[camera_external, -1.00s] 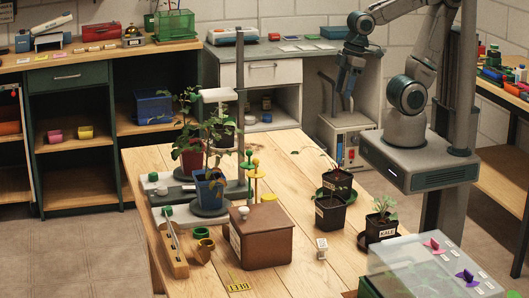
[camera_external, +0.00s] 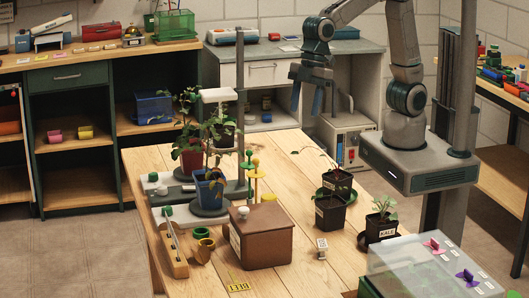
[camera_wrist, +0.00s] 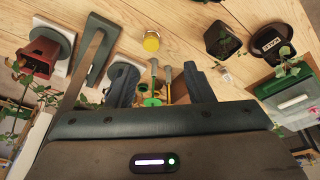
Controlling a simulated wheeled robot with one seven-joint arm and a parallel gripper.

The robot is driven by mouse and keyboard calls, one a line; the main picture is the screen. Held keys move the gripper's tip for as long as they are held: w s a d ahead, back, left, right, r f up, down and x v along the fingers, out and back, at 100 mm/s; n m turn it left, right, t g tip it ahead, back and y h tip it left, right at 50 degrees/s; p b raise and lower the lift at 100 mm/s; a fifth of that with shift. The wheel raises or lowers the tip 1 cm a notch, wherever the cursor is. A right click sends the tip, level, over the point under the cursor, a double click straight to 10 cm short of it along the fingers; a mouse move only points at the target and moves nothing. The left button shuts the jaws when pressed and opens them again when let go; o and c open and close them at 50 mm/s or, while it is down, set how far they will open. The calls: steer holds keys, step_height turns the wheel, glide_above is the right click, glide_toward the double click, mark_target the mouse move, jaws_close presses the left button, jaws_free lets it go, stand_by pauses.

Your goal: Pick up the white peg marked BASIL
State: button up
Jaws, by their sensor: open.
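I cannot make out a white peg marked BASIL in either view. A small white block (camera_external: 322,248) with unreadable dark marks stands on the wooden table, in front of the black pots; I cannot tell if it is a peg. My gripper (camera_external: 304,110) is open and empty, pointing down, high above the back right of the table in the external view. In the wrist view my gripper (camera_wrist: 160,88) has its fingers spread wide, with green and yellow stakes far below between them. A yellow tag marked BEET (camera_external: 238,287) lies near the table's front edge.
A brown box (camera_external: 262,240), a blue pot (camera_external: 211,193) and tall green and yellow stakes (camera_external: 256,178) stand on the left of the table. Black pots (camera_external: 331,215), one marked KALE (camera_external: 381,232), stand right. A clear-lidded tray (camera_external: 405,265) fills the front right corner.

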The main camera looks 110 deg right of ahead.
steer(key=w+a+f+n+y, duration=0.1)
steer(key=w+a+f+n, duration=0.15)
steer(key=a, duration=0.35)
steer(key=w+a+f+n, duration=0.1)
steer(key=w+a, duration=0.2)
steer(key=a, duration=0.3)
steer(key=n+g+y, duration=0.1)
steer(key=n+g, duration=0.1)
steer(key=n, duration=0.2)
glide_toward(322, 242)
steer(key=x, duration=0.5)
steer(key=shift+w+d+f+p, duration=0.15)
steer(key=shift+d+p, duration=0.1)
steer(key=shift+p, duration=0.1)
steer(key=shift+a+p+x, duration=0.15)
steer(key=shift+p+x, duration=0.25)
steer(key=shift+x, duration=0.95)
steer(key=shift+a+p+x, duration=0.15)
steer(key=shift+p+x, duration=0.25)
steer(key=shift+x, duration=0.95)
steer(key=shift+t+y, duration=0.3)
jaws_close()
